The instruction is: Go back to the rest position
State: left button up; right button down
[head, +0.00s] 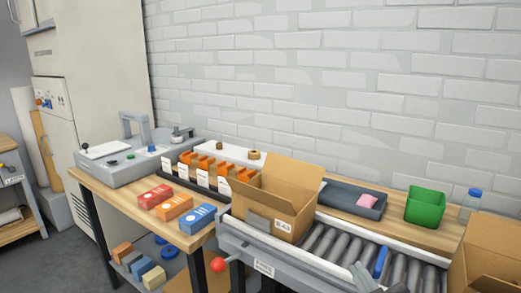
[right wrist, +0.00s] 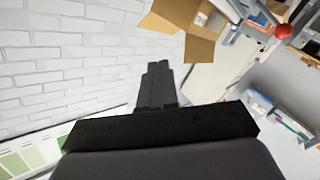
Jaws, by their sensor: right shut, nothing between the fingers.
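My right gripper (right wrist: 156,72) shows in the right wrist view with its two dark fingers together and nothing between them. My left gripper is not in view.
An open cardboard box (head: 277,200) stands on the roller conveyor (head: 330,243); another box (head: 490,262) is at the right edge. A green bin (head: 425,206), a bottle (head: 470,204) and a dark tray (head: 345,196) stand behind. A red ball knob (head: 218,265) sticks out in front.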

jog(key=s+d+f+m+g+h, duration=0.1)
jog(key=s+d+f+m+g, duration=0.2)
jog(key=s+f+g, duration=0.6)
jog(key=s+d+f+m+g+h, duration=0.1)
jog(key=s+d+f+m+g, duration=0.3)
jog(key=s+f, duration=0.8)
jog(key=w+a+f+n+t+y+p, duration=0.1)
jog(key=w+a+f+t+y+p, duration=0.1)
jog(key=w+a+f+t, duration=0.2)
jog(key=shift+w+f+n+t+p, duration=0.3)
jog(key=shift+f+n+t+p, duration=0.1)
jog(key=shift+f+t, duration=0.5)
jog(key=shift+r, duration=0.1)
